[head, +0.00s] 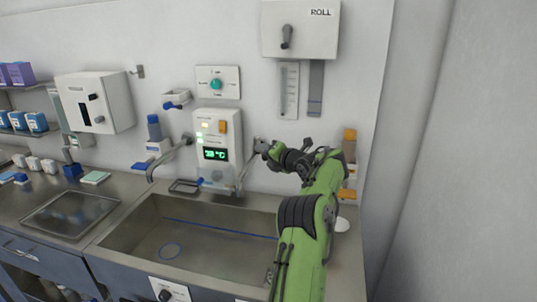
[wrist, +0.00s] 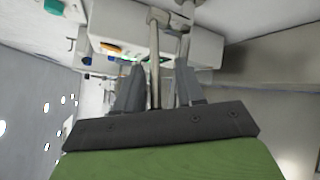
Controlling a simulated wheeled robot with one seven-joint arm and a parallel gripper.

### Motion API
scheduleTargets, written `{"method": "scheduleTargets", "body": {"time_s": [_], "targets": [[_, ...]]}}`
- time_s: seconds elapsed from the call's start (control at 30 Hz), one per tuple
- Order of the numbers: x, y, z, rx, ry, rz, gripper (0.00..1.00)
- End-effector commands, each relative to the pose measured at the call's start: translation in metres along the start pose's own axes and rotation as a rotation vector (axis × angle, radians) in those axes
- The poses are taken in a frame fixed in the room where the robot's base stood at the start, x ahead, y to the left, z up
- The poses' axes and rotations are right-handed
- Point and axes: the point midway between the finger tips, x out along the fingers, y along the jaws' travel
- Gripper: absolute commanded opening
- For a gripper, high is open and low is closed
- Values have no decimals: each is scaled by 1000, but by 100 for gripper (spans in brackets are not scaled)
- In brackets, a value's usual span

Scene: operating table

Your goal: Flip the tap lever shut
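My gripper (head: 262,147) is at the wall behind the sink, just right of the white control box. In the wrist view its two grey fingers (wrist: 158,82) stand apart. A thin metal tube (wrist: 154,50) shows in the gap between them, with space at its sides; I cannot tell whether it touches a finger. A second metal bar (wrist: 183,55) runs by the right finger. The right tap's metal spout (head: 243,176) comes down toward the sink from near my gripper. The tap lever itself is not clearly made out; my gripper partly covers the tap's mount.
The steel sink basin (head: 190,235) lies below. The control box (head: 214,145) with a green display and the left tap (head: 168,160) are to the left. Bottles (head: 349,145) stand right of my arm. A roll dispenser (head: 300,30) hangs above.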

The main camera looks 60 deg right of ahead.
Motion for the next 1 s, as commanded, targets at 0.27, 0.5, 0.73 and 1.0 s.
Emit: {"method": "scheduleTargets", "body": {"time_s": [0.27,0.5,0.73,1.0], "targets": [[-46,-3,1,1,-8,0,38],[-115,-2,1,1,-6,1,38],[-155,-1,1,3,-2,2,38],[-160,1,0,1,2,2,38]]}}
